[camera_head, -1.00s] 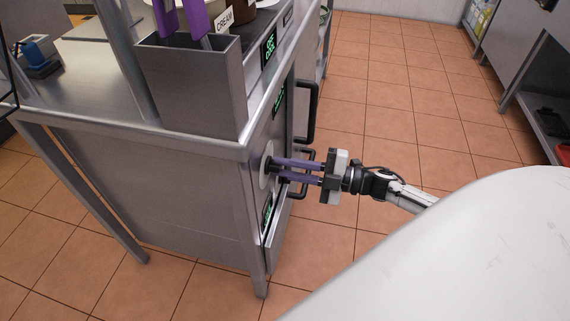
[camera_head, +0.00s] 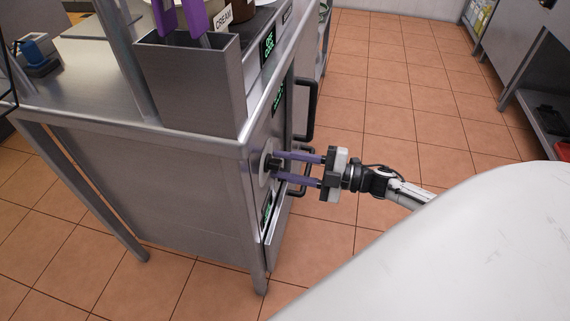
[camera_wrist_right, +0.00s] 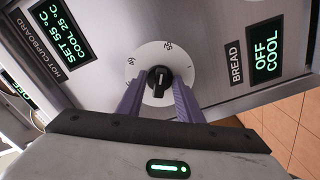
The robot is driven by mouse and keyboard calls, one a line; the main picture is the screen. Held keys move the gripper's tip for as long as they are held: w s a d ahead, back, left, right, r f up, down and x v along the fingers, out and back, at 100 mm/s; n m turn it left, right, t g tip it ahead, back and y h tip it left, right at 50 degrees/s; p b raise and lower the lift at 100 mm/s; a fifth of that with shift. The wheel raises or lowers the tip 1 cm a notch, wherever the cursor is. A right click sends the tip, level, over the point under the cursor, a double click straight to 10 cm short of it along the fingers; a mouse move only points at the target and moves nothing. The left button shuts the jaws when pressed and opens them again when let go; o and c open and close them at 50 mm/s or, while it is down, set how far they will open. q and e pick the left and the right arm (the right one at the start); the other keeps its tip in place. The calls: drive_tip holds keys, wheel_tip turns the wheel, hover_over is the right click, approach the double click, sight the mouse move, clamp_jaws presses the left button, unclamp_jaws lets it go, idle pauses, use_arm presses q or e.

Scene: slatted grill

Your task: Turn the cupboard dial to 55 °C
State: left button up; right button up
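The cupboard dial is a white disc (camera_wrist_right: 145,63) with a black knob (camera_wrist_right: 158,82), on the steel front panel in the right wrist view. In the head view the dial (camera_head: 265,163) is seen edge-on at the cupboard's corner. The hot cupboard display (camera_wrist_right: 66,33) reads SET 55 °C, COOL 25 °C. My right gripper (camera_head: 277,166) points at the dial, its purple fingers spread apart. In the right wrist view the fingers (camera_wrist_right: 158,92) stand either side of the knob with a gap on both sides. My left gripper is not in view.
A second display (camera_wrist_right: 267,48) labelled BREAD reads OFF, COOL. Black door handles (camera_head: 309,110) stick out beside the dial. A steel bin (camera_head: 190,85) with purple-handled tools stands on the counter above. The tiled floor (camera_head: 400,110) to the right is clear.

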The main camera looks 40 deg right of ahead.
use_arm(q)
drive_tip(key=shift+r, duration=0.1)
use_arm(e)
drive_tip(key=v, duration=1)
drive_tip(key=shift+d, duration=0.1)
